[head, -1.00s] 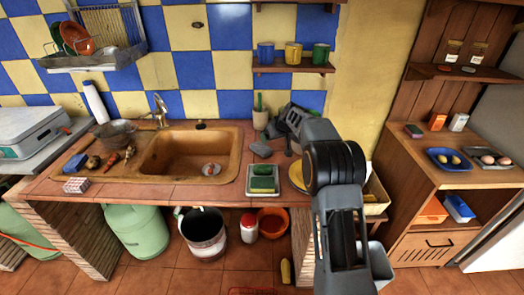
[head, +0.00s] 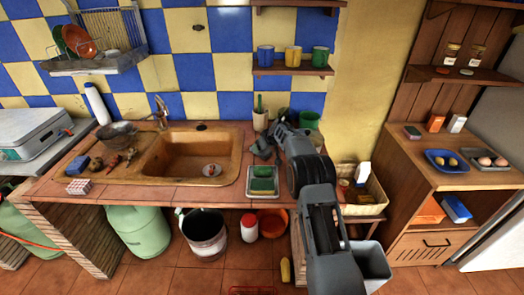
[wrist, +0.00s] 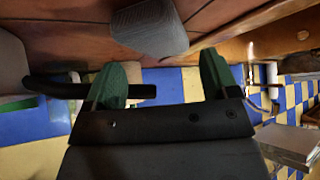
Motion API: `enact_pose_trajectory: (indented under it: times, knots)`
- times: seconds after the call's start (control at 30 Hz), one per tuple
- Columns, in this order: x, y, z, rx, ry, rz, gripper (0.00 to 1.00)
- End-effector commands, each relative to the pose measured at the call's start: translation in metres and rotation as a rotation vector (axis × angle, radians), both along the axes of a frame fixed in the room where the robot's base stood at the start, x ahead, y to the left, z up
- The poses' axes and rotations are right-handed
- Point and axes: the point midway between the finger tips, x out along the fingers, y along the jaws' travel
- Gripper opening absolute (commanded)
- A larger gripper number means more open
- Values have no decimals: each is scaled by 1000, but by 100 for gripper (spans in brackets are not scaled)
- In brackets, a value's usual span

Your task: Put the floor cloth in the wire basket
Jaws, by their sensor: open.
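A dark grey folded lump, which looks like the floor cloth (head: 262,149), lies on the counter right of the sink. It also shows in the wrist view (wrist: 150,28) as a grey textured block, just past my fingertips and roughly between them. My gripper (head: 273,138) is low over the counter, close to the cloth. In the wrist view its two green-tipped fingers (wrist: 161,75) are spread, with nothing held between them. A pale basket (head: 362,209) at the right, holding a bottle and other items, may be the wire basket; its weave is too small to tell.
A tray with green sponges (head: 263,181) lies in front of the cloth. The sink (head: 190,155) is to the left. A green pot (head: 309,121) and a utensil holder (head: 260,121) stand behind. A dark rod (wrist: 55,88) crosses near one finger in the wrist view.

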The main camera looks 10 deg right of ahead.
Motion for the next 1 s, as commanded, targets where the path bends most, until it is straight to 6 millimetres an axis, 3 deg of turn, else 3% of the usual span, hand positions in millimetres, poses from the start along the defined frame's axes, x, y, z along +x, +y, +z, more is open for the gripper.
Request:
enact_pose_trajectory:
  times: [0.3, 0.73, 1.0]
  knots:
    - [20, 8, -24, 1, 2, 0, 80]
    - [24, 10, -30, 0, 1, -1, 80]
    - [24, 9, -30, 0, 1, -1, 56]
